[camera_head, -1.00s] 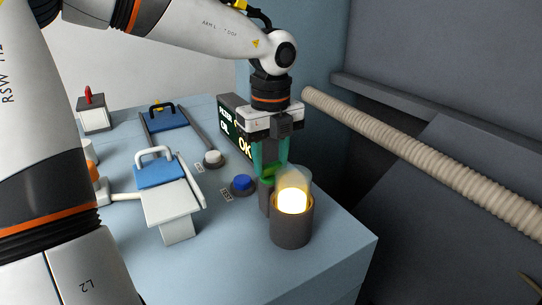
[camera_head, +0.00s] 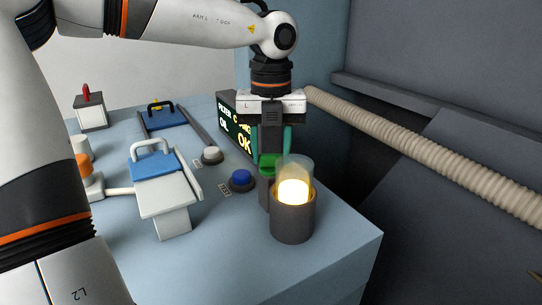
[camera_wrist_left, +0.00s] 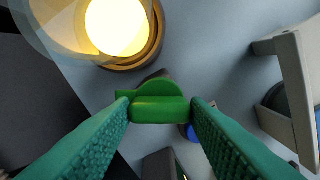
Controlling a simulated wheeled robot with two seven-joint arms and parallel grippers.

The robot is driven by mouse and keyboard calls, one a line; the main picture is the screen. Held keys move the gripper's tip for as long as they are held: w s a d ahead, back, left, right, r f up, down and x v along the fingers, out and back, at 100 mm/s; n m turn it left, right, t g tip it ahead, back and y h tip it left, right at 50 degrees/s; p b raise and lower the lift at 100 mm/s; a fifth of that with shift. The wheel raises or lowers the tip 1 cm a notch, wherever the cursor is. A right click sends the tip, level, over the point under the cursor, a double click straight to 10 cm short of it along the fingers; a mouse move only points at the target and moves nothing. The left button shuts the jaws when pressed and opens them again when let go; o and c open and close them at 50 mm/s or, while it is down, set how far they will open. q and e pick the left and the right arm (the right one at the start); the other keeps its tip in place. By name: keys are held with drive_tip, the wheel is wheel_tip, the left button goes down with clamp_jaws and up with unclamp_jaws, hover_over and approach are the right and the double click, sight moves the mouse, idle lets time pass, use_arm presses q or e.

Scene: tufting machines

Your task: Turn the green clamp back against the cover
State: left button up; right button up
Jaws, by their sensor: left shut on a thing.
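My left gripper (camera_head: 272,152) points down at the near right of the bench, its teal fingers shut on the green clamp (camera_head: 268,164). In the left wrist view, the clamp (camera_wrist_left: 158,109) lies between both fingertips (camera_wrist_left: 160,108), with a rounded green part above a thick bar. The clear cover (camera_head: 300,168) rises over a glowing lamp (camera_head: 293,191) in a dark round holder (camera_head: 292,224). The clamp sits right beside the holder, on its far left side in the head view. I cannot tell whether the clamp touches the cover. My right gripper is out of view.
A blue button (camera_head: 241,178) and a white button (camera_head: 212,154) are left of the clamp. A display (camera_head: 235,128) stands behind. A white stand with a blue top (camera_head: 165,195) is further left. A ribbed hose (camera_head: 430,150) runs at right, off the bench.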

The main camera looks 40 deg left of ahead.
use_arm(q)
drive_tip(key=m+b, duration=0.1)
drive_tip(key=m, duration=0.5)
drive_tip(key=shift+m, duration=0.3)
drive_tip(key=m, duration=0.5)
drive_tip(key=shift+r+m, duration=0.1)
drive_tip(key=shift+m, duration=0.2)
drive_tip(key=o, duration=0.8)
drive_tip(key=shift+o, duration=0.9)
